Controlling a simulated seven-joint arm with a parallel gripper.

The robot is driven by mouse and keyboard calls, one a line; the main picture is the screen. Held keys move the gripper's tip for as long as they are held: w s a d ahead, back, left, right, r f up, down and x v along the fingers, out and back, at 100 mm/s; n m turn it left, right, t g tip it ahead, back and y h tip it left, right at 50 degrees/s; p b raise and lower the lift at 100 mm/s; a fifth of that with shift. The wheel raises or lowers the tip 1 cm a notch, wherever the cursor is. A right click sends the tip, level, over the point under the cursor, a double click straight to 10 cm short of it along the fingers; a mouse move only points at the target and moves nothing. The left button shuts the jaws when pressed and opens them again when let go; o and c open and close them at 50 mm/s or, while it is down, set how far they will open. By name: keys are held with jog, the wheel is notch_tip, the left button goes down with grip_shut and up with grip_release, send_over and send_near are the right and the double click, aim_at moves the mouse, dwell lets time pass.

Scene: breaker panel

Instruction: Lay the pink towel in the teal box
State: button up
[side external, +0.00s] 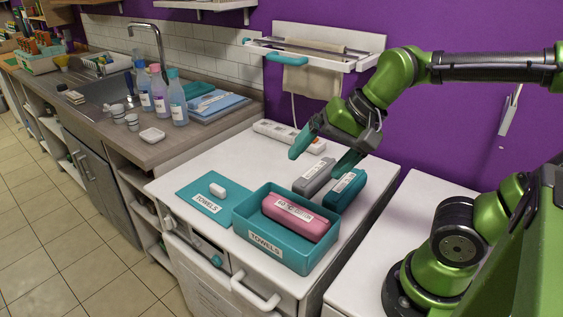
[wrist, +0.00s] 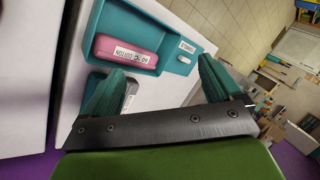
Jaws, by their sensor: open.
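The pink towel (side external: 296,216), a rolled bundle with a white label, lies inside the open teal box (side external: 265,243), whose front is labelled TOWELS. In the wrist view the pink towel (wrist: 125,54) also rests within the walls of the teal box (wrist: 172,28). My gripper (side external: 315,164) is open and empty, with teal fingers. It is above and behind the box, near the grey and teal bundles, apart from the pink towel. The wrist view shows the spread fingers (wrist: 160,66) with nothing between them.
A grey bundle (side external: 313,176) and a teal bundle (side external: 345,190) lie behind the box. A teal TOWELS panel (side external: 210,207) with a small white object (side external: 217,190) lies left of it. A white power strip (side external: 288,136) lies at the back. The white top has free room between.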

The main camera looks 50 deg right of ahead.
jog(key=n, duration=0.2)
jog(key=s+n+t, duration=0.1)
jog(key=n, duration=0.2)
jog(key=shift+s+a+n+h, duration=0.2)
jog(key=shift+s+n+h, duration=0.1)
jog(key=shift+h, duration=0.1)
